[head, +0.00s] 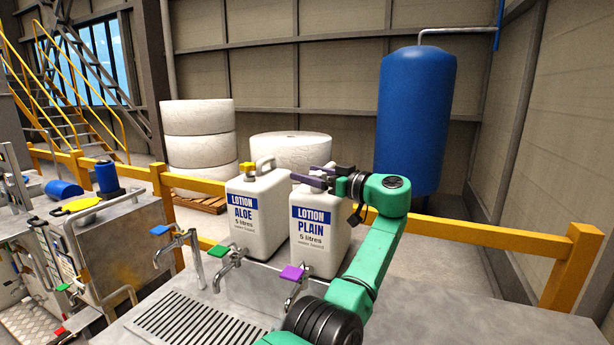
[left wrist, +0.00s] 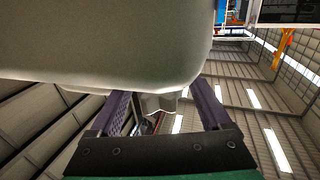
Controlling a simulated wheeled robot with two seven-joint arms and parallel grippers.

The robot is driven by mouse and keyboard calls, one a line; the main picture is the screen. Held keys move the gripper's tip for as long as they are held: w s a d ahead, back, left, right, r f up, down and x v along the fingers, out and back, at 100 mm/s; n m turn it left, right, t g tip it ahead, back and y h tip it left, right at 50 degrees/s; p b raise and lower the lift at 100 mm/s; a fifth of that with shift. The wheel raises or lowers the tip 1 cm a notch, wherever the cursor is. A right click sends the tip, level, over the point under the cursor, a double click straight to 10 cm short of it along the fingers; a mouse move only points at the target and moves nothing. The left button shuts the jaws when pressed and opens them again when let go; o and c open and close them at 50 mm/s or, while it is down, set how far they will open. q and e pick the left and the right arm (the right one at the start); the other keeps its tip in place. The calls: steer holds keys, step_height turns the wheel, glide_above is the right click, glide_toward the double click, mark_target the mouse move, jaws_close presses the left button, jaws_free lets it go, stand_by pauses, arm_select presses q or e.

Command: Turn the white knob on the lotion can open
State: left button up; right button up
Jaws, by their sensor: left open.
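In the left wrist view the pale can body (left wrist: 105,45) fills the upper left. A white knob (left wrist: 160,103) shows between the two spread fingers, with gaps at its sides. Whether a finger touches it I cannot tell. My right gripper is not in view.
The LOTION ALOE can (head: 256,215), with a yellow knob (head: 247,168), stands close on the left. Taps with blue (head: 160,230), green (head: 218,251) and purple (head: 292,273) handles stand in front, by a drain grate (head: 195,318). The counter right of my arm is clear.

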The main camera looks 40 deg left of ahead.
arm_select(q)
steer(key=d+b, duration=0.2)
steer(key=d, duration=1.1)
steer(key=shift+w+d+b, duration=0.15)
steer(key=shift+w+b, duration=0.1)
steer(key=shift+b, duration=0.15)
